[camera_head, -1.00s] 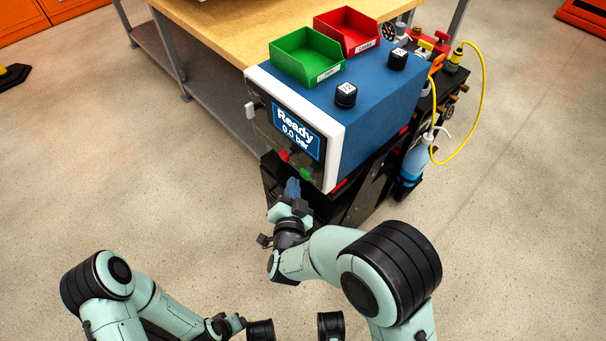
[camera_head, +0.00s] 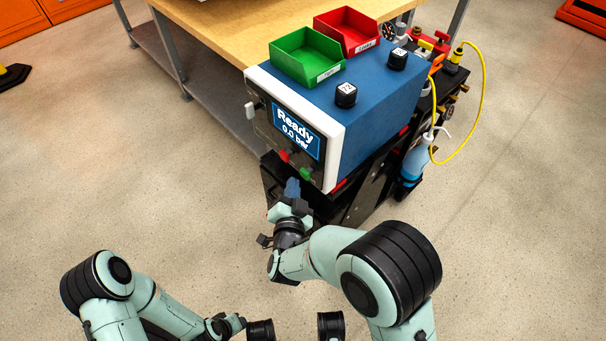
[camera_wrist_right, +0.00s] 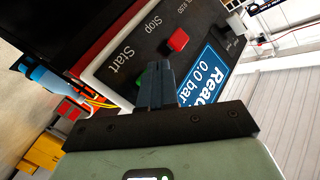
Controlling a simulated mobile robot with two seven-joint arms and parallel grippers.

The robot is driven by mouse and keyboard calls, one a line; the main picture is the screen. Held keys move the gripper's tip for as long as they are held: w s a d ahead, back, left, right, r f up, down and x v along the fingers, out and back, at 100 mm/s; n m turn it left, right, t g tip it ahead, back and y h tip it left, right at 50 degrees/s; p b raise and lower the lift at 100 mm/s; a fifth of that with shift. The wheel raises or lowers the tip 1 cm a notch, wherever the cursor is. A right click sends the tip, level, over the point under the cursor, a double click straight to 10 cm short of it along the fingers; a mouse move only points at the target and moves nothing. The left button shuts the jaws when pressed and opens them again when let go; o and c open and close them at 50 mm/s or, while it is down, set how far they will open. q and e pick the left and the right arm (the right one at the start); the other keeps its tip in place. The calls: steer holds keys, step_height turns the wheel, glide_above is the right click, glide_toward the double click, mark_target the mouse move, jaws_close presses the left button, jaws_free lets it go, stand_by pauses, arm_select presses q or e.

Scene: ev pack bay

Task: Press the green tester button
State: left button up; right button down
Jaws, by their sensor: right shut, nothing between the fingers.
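The blue tester (camera_head: 385,115) has a dark front panel with a screen reading "Ready 0.0 bar". My left gripper (camera_head: 235,323) is low in the head view, away from the tester.
A green bin (camera_head: 307,67) and a red bin (camera_head: 350,38) sit on top, with two black knob-like pieces. A wooden bench (camera_head: 215,35) stands behind. A yellow hose (camera_head: 482,95) and a blue bottle (camera_head: 412,165) are at the right side.

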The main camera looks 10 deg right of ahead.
steer(key=shift+w+d, duration=0.1)
steer(key=shift+d, duration=0.05)
stand_by(0.4)
steer(key=shift+w+d, duration=0.15)
steer(key=shift+d, duration=0.05)
steer(key=shift+w+d, duration=0.55)
steer(key=shift+d, duration=0.25)
stand_by(1.1)
steer(key=shift+s+a, duration=0.1)
steer(key=shift+a, duration=0.05)
steer(key=shift+s+a, duration=0.75)
steer(key=shift+a, duration=0.25)
steer(key=s+a, duration=0.1)
steer(key=a, duration=0.1)
steer(key=s+a, duration=0.2)
steer(key=shift+p, duration=0.4)
stand_by(0.6)
